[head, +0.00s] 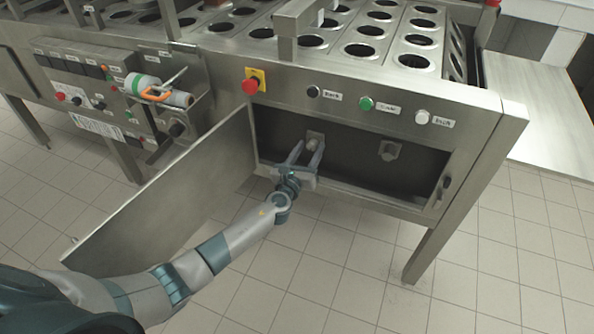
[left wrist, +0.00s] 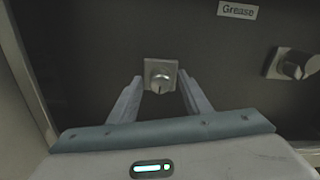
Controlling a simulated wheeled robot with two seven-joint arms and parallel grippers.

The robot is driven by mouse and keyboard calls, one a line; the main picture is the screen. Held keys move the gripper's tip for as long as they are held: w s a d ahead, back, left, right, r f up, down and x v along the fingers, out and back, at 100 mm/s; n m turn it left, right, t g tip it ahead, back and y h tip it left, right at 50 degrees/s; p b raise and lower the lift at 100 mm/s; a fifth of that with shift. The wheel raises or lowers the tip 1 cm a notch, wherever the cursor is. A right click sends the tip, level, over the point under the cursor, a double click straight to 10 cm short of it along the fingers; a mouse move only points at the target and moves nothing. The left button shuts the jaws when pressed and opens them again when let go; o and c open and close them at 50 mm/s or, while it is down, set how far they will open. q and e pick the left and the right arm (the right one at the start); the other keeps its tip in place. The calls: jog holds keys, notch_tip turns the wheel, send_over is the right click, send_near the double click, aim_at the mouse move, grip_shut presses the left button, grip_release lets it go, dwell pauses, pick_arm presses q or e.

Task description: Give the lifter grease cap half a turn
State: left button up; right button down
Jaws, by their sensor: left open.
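My left gripper (head: 308,150) is open inside the open compartment on the front of the machine. Straight ahead of it, a small round metal cap (left wrist: 159,82) on a square plate sits on the dark back wall. In the left wrist view the cap shows between the two fingers, which do not appear closed on it; the depth gap is hard to tell. In the head view the cap (head: 313,140) is partly covered by the fingers. A label reading "Grease" (left wrist: 238,10) is above and to the right of it. My right gripper is not in view.
A second fitting (head: 389,151) is on the back wall to the right. The compartment door (head: 178,195) hangs open on the left, beside my arm. A red emergency button (head: 250,86) and several labelled buttons line the panel above. Tiled floor lies in front.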

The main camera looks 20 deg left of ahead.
pick_arm(q)
jog(key=s, duration=1.7)
jog(key=shift+a+p, duration=0.3)
jog(key=shift+p, duration=0.1)
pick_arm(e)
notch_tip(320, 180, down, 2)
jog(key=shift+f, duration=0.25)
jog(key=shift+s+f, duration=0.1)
